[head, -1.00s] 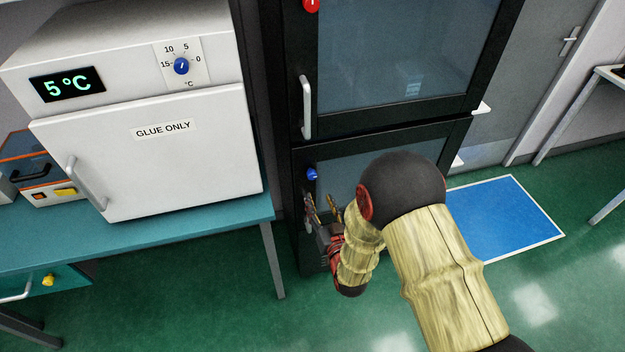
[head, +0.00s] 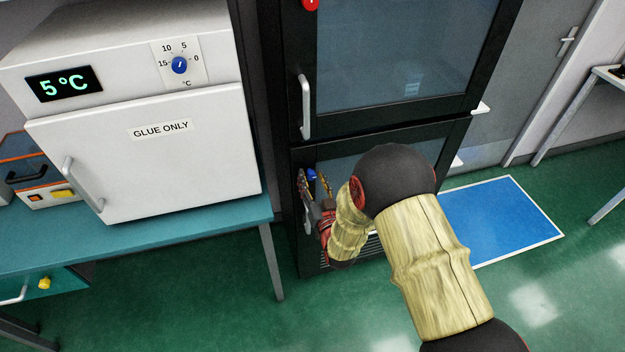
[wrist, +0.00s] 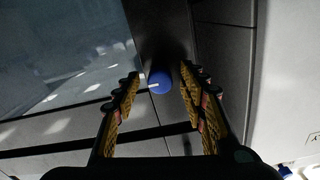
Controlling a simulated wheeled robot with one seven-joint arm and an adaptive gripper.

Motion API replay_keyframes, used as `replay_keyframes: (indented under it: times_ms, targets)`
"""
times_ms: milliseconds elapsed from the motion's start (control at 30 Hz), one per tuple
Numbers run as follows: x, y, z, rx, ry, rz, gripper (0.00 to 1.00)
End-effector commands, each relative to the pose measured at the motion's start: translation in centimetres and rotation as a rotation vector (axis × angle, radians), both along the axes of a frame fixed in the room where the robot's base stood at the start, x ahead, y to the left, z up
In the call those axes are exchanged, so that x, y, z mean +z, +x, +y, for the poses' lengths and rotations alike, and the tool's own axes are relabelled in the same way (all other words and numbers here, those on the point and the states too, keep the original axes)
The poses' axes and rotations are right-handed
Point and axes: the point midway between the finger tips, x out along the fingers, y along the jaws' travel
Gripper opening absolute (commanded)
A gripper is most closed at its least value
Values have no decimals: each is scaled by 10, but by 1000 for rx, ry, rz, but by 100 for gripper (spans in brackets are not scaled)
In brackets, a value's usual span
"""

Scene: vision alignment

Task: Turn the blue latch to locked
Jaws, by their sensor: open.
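The blue latch (head: 312,174) is a small round knob on the black frame of the lower glass door, near its upper left corner. In the wrist view the latch (wrist: 160,80) has a white mark pointing left. My gripper (head: 316,178) is at the latch, partly covering it in the head view. In the wrist view my gripper (wrist: 160,92) is open, with one patterned finger on each side of the latch and a gap on both sides. I see no contact between fingers and latch.
A red latch (head: 311,4) sits on the upper door, above a long handle (head: 305,107). To the left, a white cooler (head: 150,150) with a blue dial (head: 180,65) stands on a teal bench (head: 190,232). Green floor is clear in front.

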Motion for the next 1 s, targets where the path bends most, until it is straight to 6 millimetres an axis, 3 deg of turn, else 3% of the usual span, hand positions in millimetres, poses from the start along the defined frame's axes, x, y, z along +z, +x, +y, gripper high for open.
replay_keyframes:
  times_ms: [133,867,1000]
  targets:
    - [0,0,0,0,0,0,41]
    - [0,0,0,0,0,0,0]
    - [0,0,0,0,-2,-1,0]
